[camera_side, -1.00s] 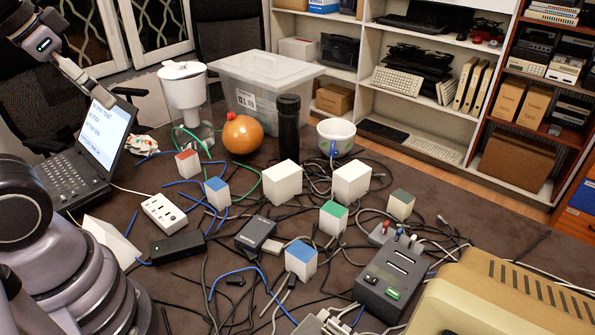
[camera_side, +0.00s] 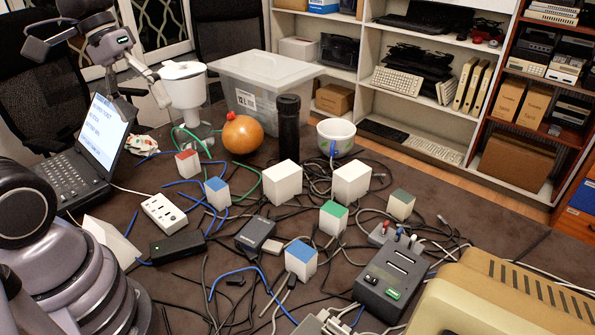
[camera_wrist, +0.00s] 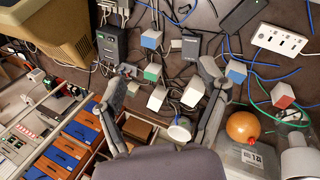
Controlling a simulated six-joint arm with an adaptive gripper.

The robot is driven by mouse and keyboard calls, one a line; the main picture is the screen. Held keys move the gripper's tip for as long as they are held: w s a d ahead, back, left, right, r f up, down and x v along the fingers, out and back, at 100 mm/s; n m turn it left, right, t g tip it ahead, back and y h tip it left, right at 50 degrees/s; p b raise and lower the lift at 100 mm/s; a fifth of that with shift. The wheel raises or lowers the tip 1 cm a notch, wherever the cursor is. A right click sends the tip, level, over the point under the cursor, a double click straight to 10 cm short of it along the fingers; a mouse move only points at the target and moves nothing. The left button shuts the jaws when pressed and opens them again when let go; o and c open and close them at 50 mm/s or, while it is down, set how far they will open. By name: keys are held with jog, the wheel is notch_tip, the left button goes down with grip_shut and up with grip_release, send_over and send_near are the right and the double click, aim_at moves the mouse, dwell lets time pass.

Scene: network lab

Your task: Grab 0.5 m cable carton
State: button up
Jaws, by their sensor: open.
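Several small white cartons stand on the dark table, with no readable length marking. In the side view are a red-topped one (camera_side: 187,163), a blue-topped one (camera_side: 217,193), a second blue-topped one (camera_side: 301,259), a green-topped one (camera_side: 333,218) and a dark green-topped one (camera_side: 401,204). Two larger plain white cartons (camera_side: 282,183) (camera_side: 351,184) stand behind. I cannot tell which is the 0.5 m one. My gripper (camera_wrist: 165,72) is open and empty, high above the table. In the wrist view its fingers frame the green-topped (camera_wrist: 153,73) and white cartons (camera_wrist: 157,98).
Loose cables cover the table around the cartons. A laptop (camera_side: 85,155), power strip (camera_side: 164,213), orange ball-shaped object (camera_side: 242,134), black cylinder (camera_side: 289,124), white mug (camera_side: 336,137), clear bin (camera_side: 265,90), grey device (camera_side: 391,279) and beige monitor (camera_side: 500,295) stand around them.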

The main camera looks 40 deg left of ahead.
jog(key=w+a+f+n+t+h, duration=0.1)
jog(key=w+a+f+n+h, duration=0.1)
jog(key=w+n+h, duration=0.3)
jog(key=w+a+f+n+t+h, duration=0.1)
jog(key=w+a+f+n+h, duration=0.1)
jog(key=w+n, duration=0.35)
jog(key=n+t+y, duration=1.1)
jog(key=n+t, duration=0.4)
jog(key=n, duration=0.6)
send_over(180, 166)
jog(key=s, duration=0.2)
notch_tip(180, 166, down, 24)
jog(key=shift+y, duration=0.3)
jog(key=f, duration=0.8)
jog(key=shift+s+d, duration=0.1)
jog(key=shift+s, duration=0.15)
jog(key=shift+w, duration=3.8)
